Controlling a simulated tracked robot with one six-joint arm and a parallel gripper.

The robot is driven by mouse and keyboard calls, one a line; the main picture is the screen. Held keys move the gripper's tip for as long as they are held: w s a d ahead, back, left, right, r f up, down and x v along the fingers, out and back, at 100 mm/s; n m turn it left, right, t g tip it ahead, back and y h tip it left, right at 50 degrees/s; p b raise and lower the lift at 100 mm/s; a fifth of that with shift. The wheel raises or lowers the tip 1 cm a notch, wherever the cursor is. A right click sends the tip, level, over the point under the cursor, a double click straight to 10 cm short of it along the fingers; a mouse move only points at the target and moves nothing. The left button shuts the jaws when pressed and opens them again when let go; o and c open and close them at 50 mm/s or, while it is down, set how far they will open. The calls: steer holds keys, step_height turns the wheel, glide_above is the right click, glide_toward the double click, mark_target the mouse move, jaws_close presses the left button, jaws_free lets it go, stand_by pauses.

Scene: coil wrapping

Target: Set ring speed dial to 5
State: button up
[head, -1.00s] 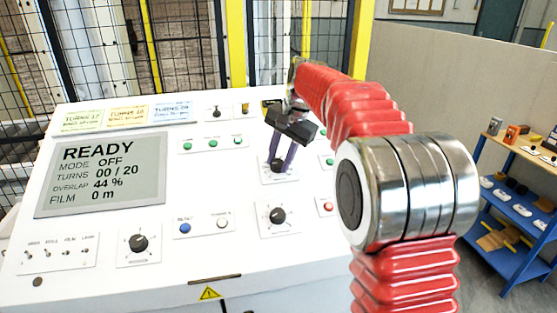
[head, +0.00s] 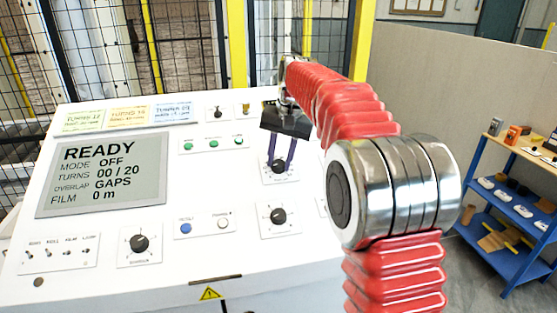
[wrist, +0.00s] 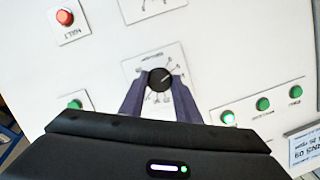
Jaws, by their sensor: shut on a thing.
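My gripper (head: 279,159) reaches down to the panel, with its two purple fingers shut on a black dial (head: 279,167) in the upper row of dials. The wrist view shows the dial (wrist: 160,79) between the fingertips. Its pale pointer mark faces the upper right there, and the scale around it is too small to read. I cannot read the dial's label. The display (head: 103,176) reads READY, MODE OFF, TURNS 00 / 20, OVERLAP GAPS, FILM 0 m.
Below the gripped dial is another black dial (head: 278,216), and a third (head: 139,243) is at lower left. Blue (head: 185,228) and white (head: 223,224) buttons lie between them. Several toggle switches (head: 66,252) are at far left. A blue shelf (head: 509,218) stands right.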

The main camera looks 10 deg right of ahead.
steer(key=o, duration=1)
steer(key=v, duration=1.3)
steer(key=shift+r, duration=0.25)
steer(key=shift+w, duration=0.1)
